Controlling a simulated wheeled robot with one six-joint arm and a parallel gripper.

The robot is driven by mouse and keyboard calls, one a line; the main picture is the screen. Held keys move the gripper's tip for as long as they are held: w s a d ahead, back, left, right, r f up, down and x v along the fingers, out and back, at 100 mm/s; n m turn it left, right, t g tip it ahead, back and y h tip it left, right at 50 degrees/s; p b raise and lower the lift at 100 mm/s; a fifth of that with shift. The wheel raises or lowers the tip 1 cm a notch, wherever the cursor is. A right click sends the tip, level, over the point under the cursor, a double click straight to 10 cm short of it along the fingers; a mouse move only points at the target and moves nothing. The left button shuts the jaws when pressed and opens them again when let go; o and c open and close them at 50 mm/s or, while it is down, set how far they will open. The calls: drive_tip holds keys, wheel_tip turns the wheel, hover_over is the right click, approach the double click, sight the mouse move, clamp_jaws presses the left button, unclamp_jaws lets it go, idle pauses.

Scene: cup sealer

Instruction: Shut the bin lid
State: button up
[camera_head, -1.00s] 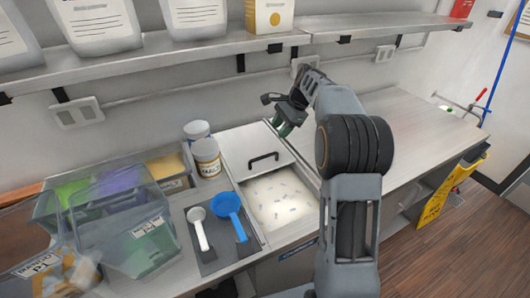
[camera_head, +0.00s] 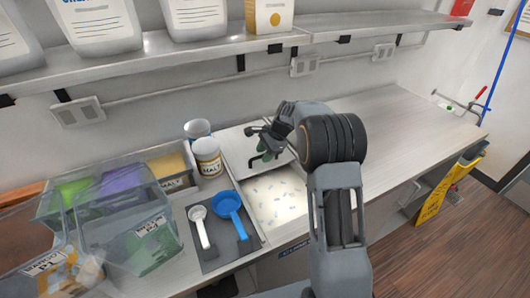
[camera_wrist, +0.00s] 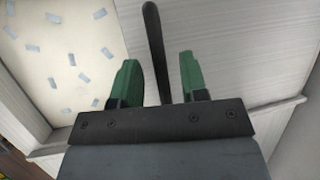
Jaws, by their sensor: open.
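The bin (camera_head: 275,195) is set into the counter and stands partly open. Its front part shows pale contents with small bluish pieces, which also show at the left of the wrist view (camera_wrist: 60,60). The pale flat lid (camera_head: 236,146) covers the back part. My gripper (camera_head: 264,155) is over the lid, at its handle, and hides most of that handle in the head view. In the wrist view the black bar handle (camera_wrist: 155,35) runs between my two green fingertips, with gaps on both sides. My gripper is open and does not grip the handle.
A white malt jar (camera_head: 207,157) stands left of the lid. A tray (camera_head: 215,257) with a blue scoop (camera_head: 229,208) and a white scoop (camera_head: 200,225) lies left of the bin. Clear containers (camera_head: 130,235) are farther left. A shelf (camera_head: 200,62) hangs above. The counter to the right (camera_head: 400,125) is clear.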

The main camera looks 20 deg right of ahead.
drive_tip(key=shift+c, duration=0.5)
clamp_jaws()
